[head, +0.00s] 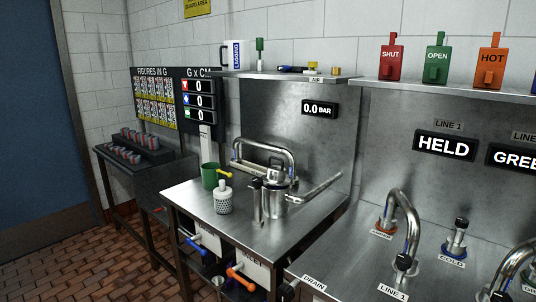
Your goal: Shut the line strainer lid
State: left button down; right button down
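A steel cylindrical vessel (274,194) stands on the steel counter in the middle, with pipework beside it; it looks like the line strainer. A rounded steel part, perhaps its lid (276,174), shows at its top, but I cannot tell whether it is open or shut. A white perforated cylinder (223,198), perhaps a strainer basket, stands on the counter to the left of the vessel. Neither of my grippers is in view.
A tall steel post with a dark top (257,199) rises in front of the vessel. A curved steel pipe (270,150) arches behind. Blue and orange handles (240,276) stick out below the counter's front edge.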

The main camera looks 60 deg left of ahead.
aim_at(276, 175)
jog(key=k+j, duration=0.15)
jog(key=j, duration=0.2)
jog(key=k+j, duration=0.15)
jog(key=j, duration=0.25)
jog(key=k+j+u, duration=0.1)
jog(key=j, duration=0.25)
jog(key=k+j, duration=0.25)
jog(key=j, duration=0.15)
